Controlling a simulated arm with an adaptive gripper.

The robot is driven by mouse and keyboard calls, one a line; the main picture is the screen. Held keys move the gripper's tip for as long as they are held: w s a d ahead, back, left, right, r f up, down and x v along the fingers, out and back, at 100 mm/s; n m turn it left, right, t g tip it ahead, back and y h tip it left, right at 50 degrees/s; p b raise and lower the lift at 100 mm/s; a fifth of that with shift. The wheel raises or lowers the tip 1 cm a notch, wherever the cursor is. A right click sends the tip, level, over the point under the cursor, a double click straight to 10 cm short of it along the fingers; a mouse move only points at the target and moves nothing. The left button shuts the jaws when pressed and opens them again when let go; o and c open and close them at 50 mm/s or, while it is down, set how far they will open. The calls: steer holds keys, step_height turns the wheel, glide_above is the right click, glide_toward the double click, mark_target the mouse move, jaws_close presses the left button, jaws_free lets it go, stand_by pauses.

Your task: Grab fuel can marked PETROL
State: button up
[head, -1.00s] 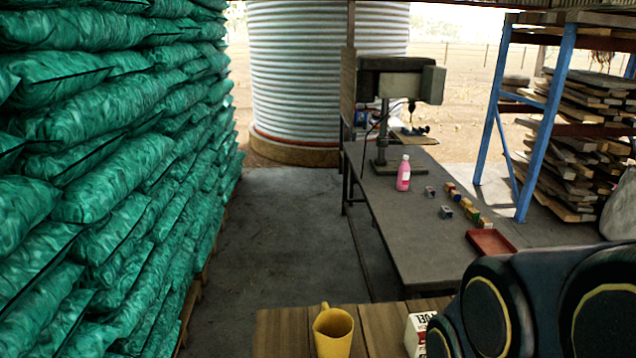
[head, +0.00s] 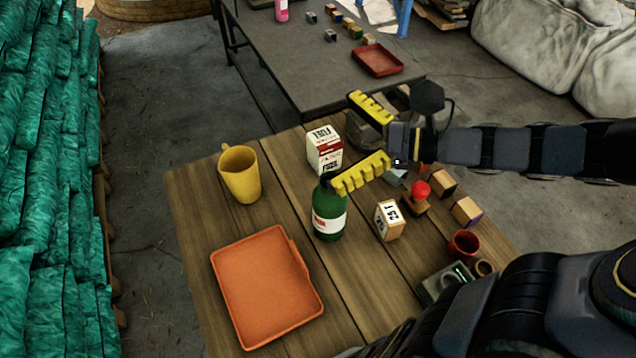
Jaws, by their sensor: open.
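No label reading PETROL can be made out. A small white and red carton-shaped container (head: 324,152) marked FUEL stands upright on the wooden table (head: 205,215), behind a green bottle (head: 328,215) with a white and red label. My gripper (head: 346,140) reaches in from the right above the table. Its two yellow fingers are wide apart, with nothing held between them. The fingertips point left, close to the container in the picture; whether they touch it I cannot tell. The near finger overlaps the bottle's top. A grey object (head: 362,138) behind the gripper is partly hidden.
A yellow mug (head: 240,174) and an orange tray (head: 265,287) take up the left side. A numbered block (head: 389,220), small wooden blocks (head: 466,211) and a red cup (head: 463,244) crowd the right. A grey bench (head: 300,60) stands behind; green sacks (head: 45,200) line the left.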

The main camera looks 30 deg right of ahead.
mark_target(345, 210)
steer(key=d+m+t+h, duration=0.3)
steer(key=d+m+t, duration=0.3)
steer(key=d+m, duration=0.15)
steer(key=shift+n+g, duration=0.5)
steer(key=shift+n, duration=0.25)
step_height(345, 210, down, 26)
steer(key=shift+r, duration=0.15)
steer(key=shift+x, duration=4)
steer(key=shift+s+a, duration=0.15)
steer(key=c, duration=1)
